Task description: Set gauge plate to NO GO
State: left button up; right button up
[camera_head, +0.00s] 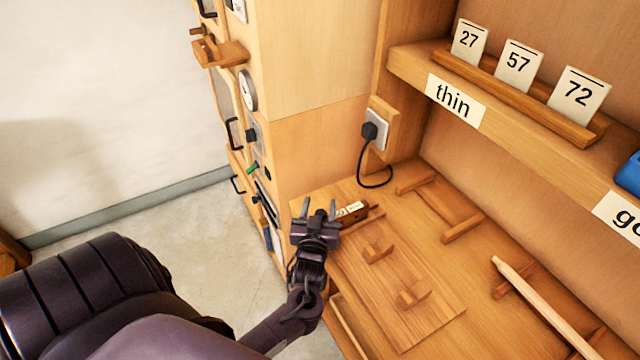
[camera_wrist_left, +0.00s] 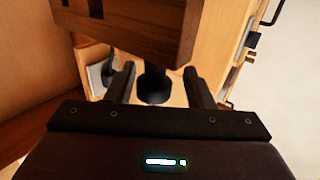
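A small dark wooden block with a white label (camera_head: 351,211), which looks like the gauge plate, is at the left edge of the wooden bench, just right of my left gripper. The label's text is too small to read. My left gripper (camera_head: 318,207) points away at the bench's left edge, its two fingers apart. In the left wrist view a dark wooden block (camera_wrist_left: 140,28) spans the top, and a black round knob (camera_wrist_left: 155,85) shows between the open fingers (camera_wrist_left: 163,88). Gaps show on both sides of the knob. My right gripper is out of view.
A board with wooden pegs (camera_head: 395,290) lies right of the gripper. A pale rod (camera_head: 540,303) lies further right. A cabinet face with handles and a dial (camera_head: 248,90) stands behind left. A plugged black cord (camera_head: 375,165) hangs behind. A shelf above holds number cards (camera_head: 518,66).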

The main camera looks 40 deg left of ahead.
pick_arm(q)
jog(key=shift+w, duration=0.1)
jog(key=b+v, duration=0.1)
jog(key=v, duration=0.7)
jog(key=shift+b, duration=0.35)
